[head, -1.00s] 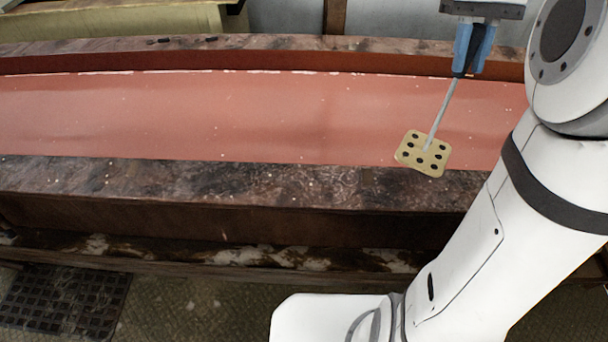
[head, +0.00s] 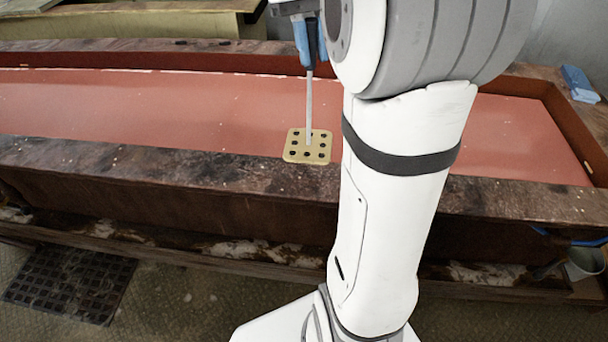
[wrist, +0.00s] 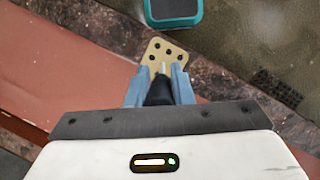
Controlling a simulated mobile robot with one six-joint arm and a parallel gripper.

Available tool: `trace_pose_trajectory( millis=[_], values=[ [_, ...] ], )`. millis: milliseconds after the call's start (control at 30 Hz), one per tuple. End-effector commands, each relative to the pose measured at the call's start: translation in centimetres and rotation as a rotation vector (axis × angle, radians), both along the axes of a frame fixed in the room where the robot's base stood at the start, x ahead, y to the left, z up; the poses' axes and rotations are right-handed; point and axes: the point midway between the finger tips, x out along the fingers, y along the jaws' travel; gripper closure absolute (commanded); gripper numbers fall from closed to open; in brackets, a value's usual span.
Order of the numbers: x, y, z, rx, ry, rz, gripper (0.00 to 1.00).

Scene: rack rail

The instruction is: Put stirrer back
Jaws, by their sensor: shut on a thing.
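The stirrer has a dark handle, a thin grey rod and a square yellowish paddle with black holes (head: 307,147). My gripper (head: 310,48) is shut on the handle with its blue fingers. The stirrer hangs nearly upright, paddle down, and the paddle overlaps the trough's front rim in the head view. I cannot tell its height above the rim. In the wrist view my gripper (wrist: 157,82) holds the dark handle, with the paddle (wrist: 167,50) beyond it. My arm hides what is to the right. No holder for the stirrer is clearly identifiable.
A long trough with a dark rim (head: 120,165) holds a flat reddish surface (head: 150,105). A blue object (head: 579,83) lies on its far right rim. A grey bucket (head: 584,262) stands lower right. A teal-edged object (wrist: 173,12) shows in the wrist view. A floor grate (head: 70,284) lies lower left.

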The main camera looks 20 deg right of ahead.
Motion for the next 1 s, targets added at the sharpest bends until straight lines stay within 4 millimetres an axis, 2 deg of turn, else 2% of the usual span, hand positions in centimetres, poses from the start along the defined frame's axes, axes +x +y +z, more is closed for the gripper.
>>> trace_pose_trajectory(
  millis=[433,700,1000],
  values=[
    [-0.1,-0.3,-0.3,0.001,0.001,-0.011,1.00],
    [-0.2,-0.4,-4.8,0.001,0.003,-0.013,1.00],
    [-0.2,-0.4,-8.3,0.002,0.003,-0.014,1.00]
  ],
)
